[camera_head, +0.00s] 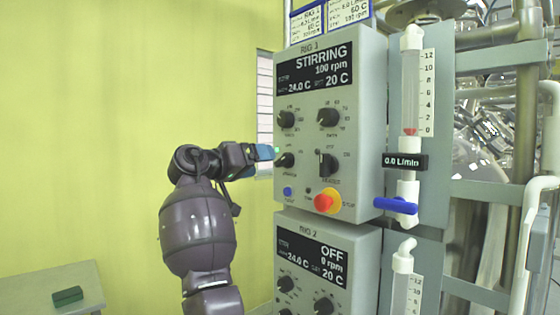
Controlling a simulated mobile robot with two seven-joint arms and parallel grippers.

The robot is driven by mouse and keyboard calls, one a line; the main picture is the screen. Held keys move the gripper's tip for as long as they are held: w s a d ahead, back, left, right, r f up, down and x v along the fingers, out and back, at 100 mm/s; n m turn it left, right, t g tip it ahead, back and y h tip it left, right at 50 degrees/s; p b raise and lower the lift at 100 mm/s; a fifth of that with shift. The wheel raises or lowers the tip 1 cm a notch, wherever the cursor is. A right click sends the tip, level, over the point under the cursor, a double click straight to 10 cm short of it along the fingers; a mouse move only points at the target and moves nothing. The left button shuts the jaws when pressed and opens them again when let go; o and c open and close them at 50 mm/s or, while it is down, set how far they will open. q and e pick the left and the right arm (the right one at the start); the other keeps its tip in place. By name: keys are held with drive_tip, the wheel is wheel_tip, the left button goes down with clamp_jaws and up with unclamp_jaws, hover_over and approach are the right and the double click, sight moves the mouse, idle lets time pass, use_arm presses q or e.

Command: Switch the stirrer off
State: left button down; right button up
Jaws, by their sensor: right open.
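The RIG 1 control box (330,120) faces me in the middle of the view. Its display (316,72) reads STIRRING, 100 rpm, 24.0 C and set 20 C. Two black knobs sit in its upper row, at left (286,119) and right (328,117). Below are a lower-left black knob (285,160) and a lower-right black switch (326,163). The small labels are too blurred to read surely. My right gripper (268,153) is open, its blue fingers at the panel's left edge, close to the lower-left knob. I cannot tell whether they touch. My left gripper is out of view.
A red button on a yellow base (326,201) and a small blue button (287,191) sit low on the panel. The RIG 2 box (330,270) below reads OFF. A flow meter with a blue valve handle (396,205) stands at right. Open space lies left.

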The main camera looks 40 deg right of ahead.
sight(279, 160)
drive_tip(key=d, duration=0.6)
drive_tip(key=shift+w+d, duration=0.15)
drive_tip(key=shift+w, duration=0.1)
drive_tip(key=shift+d, duration=0.45)
drive_tip(key=c, duration=0.9)
